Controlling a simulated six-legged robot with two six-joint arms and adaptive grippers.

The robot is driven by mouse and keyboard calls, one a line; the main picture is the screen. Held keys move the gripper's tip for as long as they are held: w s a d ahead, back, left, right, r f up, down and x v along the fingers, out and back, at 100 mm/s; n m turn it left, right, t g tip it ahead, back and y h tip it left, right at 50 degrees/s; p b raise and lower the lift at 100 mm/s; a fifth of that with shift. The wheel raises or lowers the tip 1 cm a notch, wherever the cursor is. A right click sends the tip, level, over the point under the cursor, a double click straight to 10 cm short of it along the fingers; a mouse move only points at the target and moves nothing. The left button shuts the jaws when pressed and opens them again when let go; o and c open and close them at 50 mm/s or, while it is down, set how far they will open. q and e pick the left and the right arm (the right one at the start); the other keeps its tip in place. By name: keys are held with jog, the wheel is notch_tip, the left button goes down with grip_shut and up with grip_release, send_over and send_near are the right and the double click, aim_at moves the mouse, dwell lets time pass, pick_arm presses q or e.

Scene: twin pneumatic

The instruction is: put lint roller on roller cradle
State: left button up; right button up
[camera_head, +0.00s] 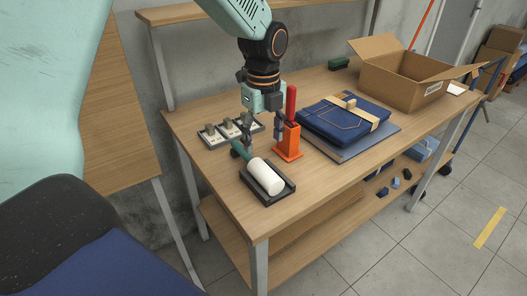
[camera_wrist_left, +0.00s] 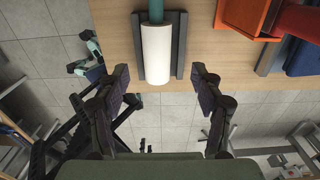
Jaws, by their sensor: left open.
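The lint roller (camera_head: 266,177) has a white cylinder and a teal handle. It lies on the dark roller cradle (camera_head: 277,195) near the table's front edge, its handle pointing back left past the cradle. In the left wrist view the white cylinder (camera_wrist_left: 156,52) sits between the two dark side rails of the cradle (camera_wrist_left: 181,45). My left gripper (camera_head: 258,143) is open and empty above and behind the roller, near the handle. In the left wrist view its two fingers (camera_wrist_left: 163,90) stand wide apart with nothing between them. My right gripper is not in view.
An orange holder (camera_head: 288,142) with a red-handled tool stands close right of my left gripper. A grey plate with several switch-like parts (camera_head: 213,137) lies to the left. Folded jeans (camera_head: 345,118) and an open cardboard box (camera_head: 405,80) are farther right.

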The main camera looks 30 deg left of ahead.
pick_arm(q)
jog(key=shift+r, duration=1.75)
jog(key=shift+d, duration=0.1)
